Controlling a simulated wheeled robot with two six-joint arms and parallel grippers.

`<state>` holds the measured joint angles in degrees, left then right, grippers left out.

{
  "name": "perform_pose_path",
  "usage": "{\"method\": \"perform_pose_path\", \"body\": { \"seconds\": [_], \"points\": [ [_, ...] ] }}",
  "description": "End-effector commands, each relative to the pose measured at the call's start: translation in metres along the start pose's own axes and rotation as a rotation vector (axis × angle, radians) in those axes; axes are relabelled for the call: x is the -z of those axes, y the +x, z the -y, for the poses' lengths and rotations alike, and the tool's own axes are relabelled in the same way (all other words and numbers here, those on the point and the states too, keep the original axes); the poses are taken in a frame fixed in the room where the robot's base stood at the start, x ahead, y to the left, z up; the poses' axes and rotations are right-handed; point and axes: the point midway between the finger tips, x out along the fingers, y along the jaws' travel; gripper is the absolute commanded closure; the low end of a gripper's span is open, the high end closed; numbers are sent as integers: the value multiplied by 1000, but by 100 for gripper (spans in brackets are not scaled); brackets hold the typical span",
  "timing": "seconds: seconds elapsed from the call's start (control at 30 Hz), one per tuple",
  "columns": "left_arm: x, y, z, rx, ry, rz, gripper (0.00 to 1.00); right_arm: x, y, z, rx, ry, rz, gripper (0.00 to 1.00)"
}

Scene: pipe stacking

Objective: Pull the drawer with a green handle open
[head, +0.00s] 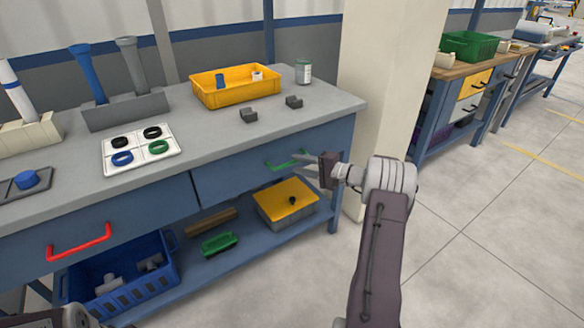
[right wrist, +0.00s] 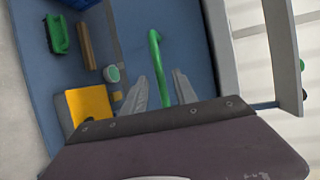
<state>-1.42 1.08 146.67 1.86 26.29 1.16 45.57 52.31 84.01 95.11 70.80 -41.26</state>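The green handle (head: 285,160) is a bar on the blue front of the right drawer (head: 230,180) under the grey workbench top. The drawer front looks flush with the bench, so it appears shut. My right gripper (head: 305,165) is at the right end of the handle in the head view. In the right wrist view its two fingers (right wrist: 160,92) are spread, with the green handle (right wrist: 156,62) running between them. I see a gap on each side, so the fingers are not closed on it. My left gripper is not in view; only a piece of my left arm shows at the bottom left.
Another drawer with a red handle (head: 79,243) is at left. On the lower shelf are a blue crate (head: 150,295), a green brush (head: 218,244) and a yellow-topped box (head: 286,203). A yellow tray (head: 235,98) stands on the bench. A pale pillar (head: 385,90) stands behind the right end.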

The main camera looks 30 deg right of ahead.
Motion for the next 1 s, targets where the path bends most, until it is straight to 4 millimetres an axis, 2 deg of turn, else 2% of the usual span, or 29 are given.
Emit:
{"method": "perform_pose_path", "body": {
  "seconds": [0.1, 0.2, 0.5, 0.53, 0.63, 1.0],
  "points": [
    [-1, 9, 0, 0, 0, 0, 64, 0, 22, -3, 1, -2, 2, 66],
    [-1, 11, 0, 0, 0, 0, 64, 0, 32, -2, -1, -1, 0, 66],
    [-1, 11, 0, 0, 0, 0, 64, 0, 36, 0, 0, 0, 0, 66],
    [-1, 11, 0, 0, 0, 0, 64, 0, 36, 0, 0, 0, 0, 72],
    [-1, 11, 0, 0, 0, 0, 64, 0, 36, 0, 0, 0, 0, 99],
    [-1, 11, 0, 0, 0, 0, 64, 0, 36, 0, -1, 0, 0, 100]
  ]
}}
